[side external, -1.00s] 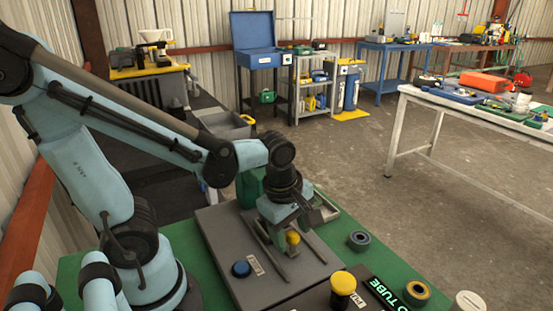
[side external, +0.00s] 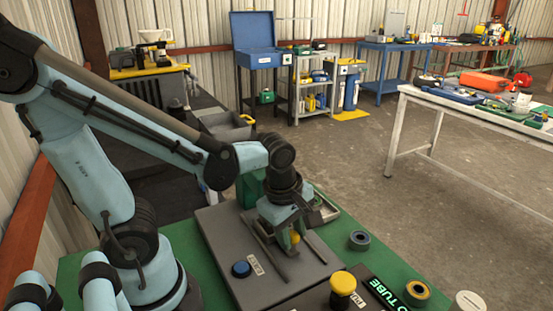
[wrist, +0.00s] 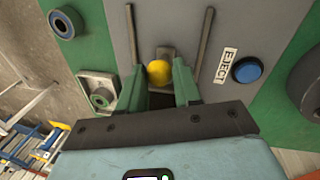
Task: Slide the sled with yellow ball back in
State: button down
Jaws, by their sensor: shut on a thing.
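The yellow ball (wrist: 160,72) is the knob on a small grey sled (wrist: 166,53) between two dark rails on a grey panel (wrist: 228,25). In the side view the ball (side external: 295,238) shows just under my gripper (side external: 285,228). In the wrist view my gripper (wrist: 159,84) points down at the panel, with its green fingers on either side of the ball, shut on it. The fingers and wrist hide part of the sled and its slot.
A blue EJECT button (wrist: 248,70) sits beside one rail. A yellow-topped knob (side external: 343,283) stands at the panel's front.

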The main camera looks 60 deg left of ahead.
jog(key=shift+a, duration=1.8)
jog(key=c, duration=0.8)
grip_release()
jog(key=shift+d+r, duration=0.1)
jog(key=shift+r, duration=0.05)
jog(key=shift+s+d+r, duration=0.1)
jog(key=shift+s+r, duration=0.3)
jog(key=shift+r, duration=1.55)
jog(key=shift+s+d+r, duration=0.1)
jog(key=shift+s+r, duration=0.25)
jog(key=shift+r, duration=1.55)
jog(key=shift+s+r, duration=0.4)
jog(key=shift+r, duration=1.55)
